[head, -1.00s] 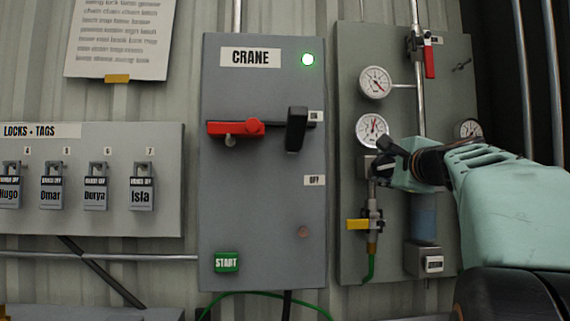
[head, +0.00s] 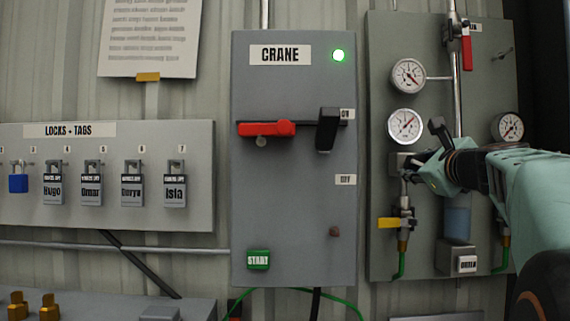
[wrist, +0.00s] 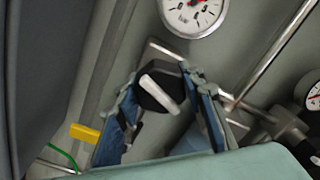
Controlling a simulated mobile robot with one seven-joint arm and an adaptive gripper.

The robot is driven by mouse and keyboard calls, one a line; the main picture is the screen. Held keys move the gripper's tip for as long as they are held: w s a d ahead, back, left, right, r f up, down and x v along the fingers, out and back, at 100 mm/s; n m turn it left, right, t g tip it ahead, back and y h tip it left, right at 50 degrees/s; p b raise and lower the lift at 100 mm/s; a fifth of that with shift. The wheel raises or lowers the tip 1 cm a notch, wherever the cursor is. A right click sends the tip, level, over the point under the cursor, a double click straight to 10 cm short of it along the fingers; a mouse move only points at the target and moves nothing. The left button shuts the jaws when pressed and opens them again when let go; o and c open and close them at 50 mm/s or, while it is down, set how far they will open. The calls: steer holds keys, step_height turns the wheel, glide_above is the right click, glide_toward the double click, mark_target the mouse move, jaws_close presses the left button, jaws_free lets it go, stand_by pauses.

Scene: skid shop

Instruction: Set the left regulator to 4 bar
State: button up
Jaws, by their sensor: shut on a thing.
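The left regulator's body (head: 402,162) is on the grey air panel, partly hidden behind my gripper (head: 428,165). Its white round gauge (head: 405,126) is just above, with the red needle pointing up and right; the numbers are too small to read. In the wrist view the gauge (wrist: 192,12) is cut off by the top edge. There the regulator's black knob (wrist: 148,98), with a pale bar across its face, sits between the two blue-padded fingers of my gripper (wrist: 168,112). My gripper is shut on this knob.
Another gauge (head: 408,76) is above, and the right gauge (head: 508,127) is beyond my arm. A red-handled valve (head: 466,50) is at the top and a yellow-handled valve (head: 388,223) below the regulator. The crane box (head: 290,210) stands to the left.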

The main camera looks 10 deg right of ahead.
steer(key=shift+r, duration=0.1)
steer(key=o, duration=1.2)
step_height(320, 180, up, 10)
steer(key=shift+f, duration=0.1)
steer(key=shift+c, duration=0.2)
